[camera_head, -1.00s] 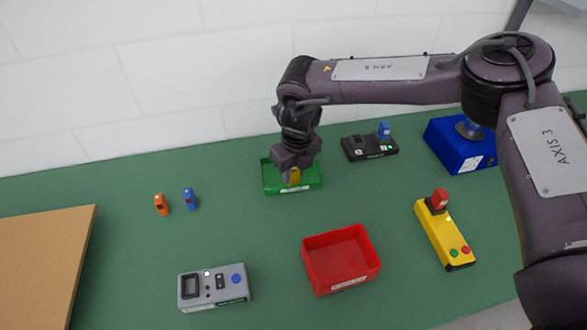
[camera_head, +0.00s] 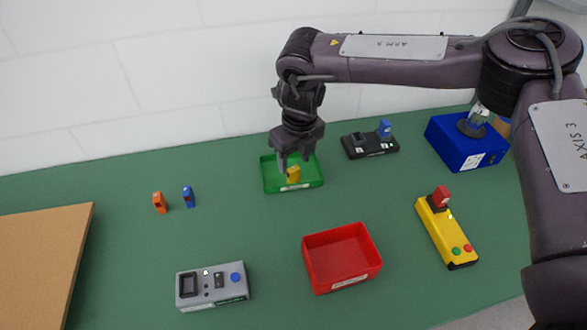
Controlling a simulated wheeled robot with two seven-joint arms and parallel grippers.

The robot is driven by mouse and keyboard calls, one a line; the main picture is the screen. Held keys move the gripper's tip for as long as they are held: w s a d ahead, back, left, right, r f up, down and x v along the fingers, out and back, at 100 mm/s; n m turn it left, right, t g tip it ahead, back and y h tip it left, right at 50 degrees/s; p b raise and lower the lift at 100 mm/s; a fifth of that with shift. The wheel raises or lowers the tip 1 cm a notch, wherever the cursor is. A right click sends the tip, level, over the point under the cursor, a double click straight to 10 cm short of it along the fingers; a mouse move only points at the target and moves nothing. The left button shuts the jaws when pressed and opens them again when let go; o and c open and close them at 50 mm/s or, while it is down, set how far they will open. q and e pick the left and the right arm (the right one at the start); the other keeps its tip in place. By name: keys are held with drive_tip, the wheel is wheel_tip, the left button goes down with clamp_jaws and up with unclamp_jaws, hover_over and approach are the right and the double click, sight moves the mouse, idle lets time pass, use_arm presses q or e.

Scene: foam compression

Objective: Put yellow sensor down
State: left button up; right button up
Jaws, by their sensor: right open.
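The yellow sensor (camera_head: 293,175) stands in the green tray (camera_head: 313,181), near its front wall. My right gripper (camera_head: 296,167) is open just above and around the top of the sensor, with a finger to each side. Whether a finger still touches the sensor cannot be told. My left gripper is not in view.
A red tray (camera_head: 342,258) is in front. A grey device (camera_head: 212,287), an orange sensor (camera_head: 159,202) and a blue sensor (camera_head: 188,196) lie left. A black device (camera_head: 369,146), a blue box (camera_head: 467,147) and a yellow device (camera_head: 443,233) stand right. A brown board (camera_head: 42,262) is far left.

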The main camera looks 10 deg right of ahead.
wheel_tip(320, 180, up, 8)
drive_tip(key=s+b, duration=0.1)
drive_tip(key=shift+d, duration=0.2)
drive_tip(key=shift+f, duration=0.1)
idle(0.3)
